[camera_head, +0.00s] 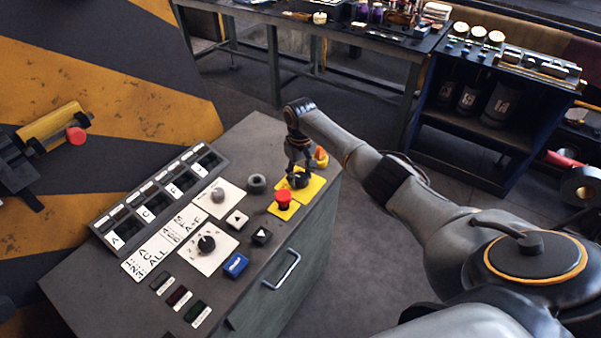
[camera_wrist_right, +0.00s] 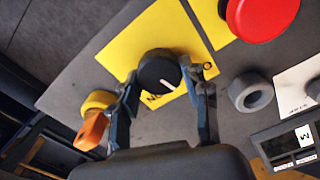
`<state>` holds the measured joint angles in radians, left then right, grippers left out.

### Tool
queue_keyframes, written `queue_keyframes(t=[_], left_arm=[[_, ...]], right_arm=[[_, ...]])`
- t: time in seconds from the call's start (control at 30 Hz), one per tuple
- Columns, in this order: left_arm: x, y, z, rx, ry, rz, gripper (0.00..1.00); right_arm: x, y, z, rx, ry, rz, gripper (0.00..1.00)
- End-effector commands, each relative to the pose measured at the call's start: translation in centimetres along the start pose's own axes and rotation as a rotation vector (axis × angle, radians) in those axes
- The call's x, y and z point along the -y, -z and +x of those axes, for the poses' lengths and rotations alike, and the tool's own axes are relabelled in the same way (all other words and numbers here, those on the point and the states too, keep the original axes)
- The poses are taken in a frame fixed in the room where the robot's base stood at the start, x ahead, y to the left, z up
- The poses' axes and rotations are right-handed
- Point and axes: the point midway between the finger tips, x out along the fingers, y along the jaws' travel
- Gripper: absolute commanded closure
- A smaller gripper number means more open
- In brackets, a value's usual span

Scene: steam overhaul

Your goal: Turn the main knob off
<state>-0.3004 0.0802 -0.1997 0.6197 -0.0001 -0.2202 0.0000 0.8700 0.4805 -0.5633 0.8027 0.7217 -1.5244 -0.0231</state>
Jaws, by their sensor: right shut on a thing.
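The main knob is a round black dial with a white pointer line (camera_wrist_right: 159,72), set on a yellow plate (camera_wrist_right: 142,33) on the console top. In the right wrist view the pointer slants toward the lower right, and part of a printed label shows beside the knob. My right gripper (camera_wrist_right: 165,88) has one finger on each side of the knob and is shut on it. In the head view my right gripper (camera_head: 298,180) reaches down over the yellow plate (camera_head: 313,187) and largely hides the knob. My left gripper is not in view.
A red mushroom button (camera_head: 283,198) stands close to the knob on its own yellow plate. A yellow and orange part (camera_head: 320,157) sits at the console edge. A grey ring (camera_head: 256,184), another black dial (camera_head: 206,244) and several buttons cover the console.

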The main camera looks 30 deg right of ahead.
Motion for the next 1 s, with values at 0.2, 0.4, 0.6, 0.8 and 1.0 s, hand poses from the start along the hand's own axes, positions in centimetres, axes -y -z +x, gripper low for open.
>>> queue_keyframes(t=[0.2,0.4,0.6,0.8,1.0], left_arm=[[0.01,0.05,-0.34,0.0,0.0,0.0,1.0],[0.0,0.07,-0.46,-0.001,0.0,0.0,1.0],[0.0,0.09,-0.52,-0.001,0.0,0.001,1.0],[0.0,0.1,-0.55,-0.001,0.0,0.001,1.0],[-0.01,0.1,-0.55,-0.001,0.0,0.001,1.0]], right_arm=[[0.05,-0.05,0.03,0.001,0.001,-0.197,0.85],[0.08,-0.04,0.05,0.001,0.0,-0.355,0.85],[0.12,-0.04,0.06,0.0,0.001,-0.469,0.85],[0.14,-0.04,0.06,0.0,0.001,-0.535,0.85],[0.15,-0.04,0.06,0.0,0.001,-0.561,0.85]])
